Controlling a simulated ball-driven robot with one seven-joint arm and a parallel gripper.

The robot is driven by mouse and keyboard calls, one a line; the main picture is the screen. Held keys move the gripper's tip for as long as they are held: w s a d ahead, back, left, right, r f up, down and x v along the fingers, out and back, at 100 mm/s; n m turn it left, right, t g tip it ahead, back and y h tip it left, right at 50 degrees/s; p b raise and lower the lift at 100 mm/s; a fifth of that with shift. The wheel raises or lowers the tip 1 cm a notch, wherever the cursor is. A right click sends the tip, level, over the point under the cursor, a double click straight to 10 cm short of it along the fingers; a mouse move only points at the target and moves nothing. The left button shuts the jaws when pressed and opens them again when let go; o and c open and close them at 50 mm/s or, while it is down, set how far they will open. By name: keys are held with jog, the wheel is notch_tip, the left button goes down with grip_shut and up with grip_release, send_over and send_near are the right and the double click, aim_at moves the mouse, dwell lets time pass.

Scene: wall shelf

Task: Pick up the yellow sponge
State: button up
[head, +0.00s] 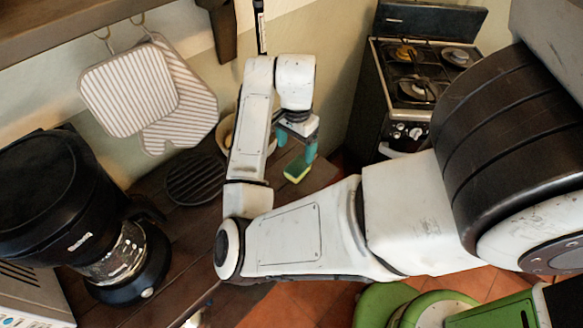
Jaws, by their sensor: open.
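The yellow sponge (297,168) is a small block with a green layer, lying on the dark wooden counter near its right end. My gripper (297,151) is above and right beside the sponge, with teal fingers pointing down. The fingers are open; one finger overlaps the sponge's right edge in the picture. I cannot tell whether either finger touches the sponge. My white arm reaches across the middle of the view and hides part of the counter.
A black coffee maker (75,205) stands at the left, near a round dark trivet (193,178). A bowl (228,135) sits partly behind my arm. Striped pot holders (130,92) hang on the wall. A stove (415,85) stands beyond a gap to the right.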

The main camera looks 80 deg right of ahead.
aim_at(298, 165)
notch_tip(298, 165, down, 3)
jog(key=shift+w+f, duration=0.1)
jog(key=shift+f, duration=0.1)
jog(key=shift+s+d+f+p, duration=0.15)
jog(key=shift+s+f+p, duration=0.05)
jog(key=shift+f, duration=1.15)
jog(key=shift+s+d+f+p, duration=0.15)
jog(key=shift+f, duration=1.2)
jog(key=c, duration=1.1)
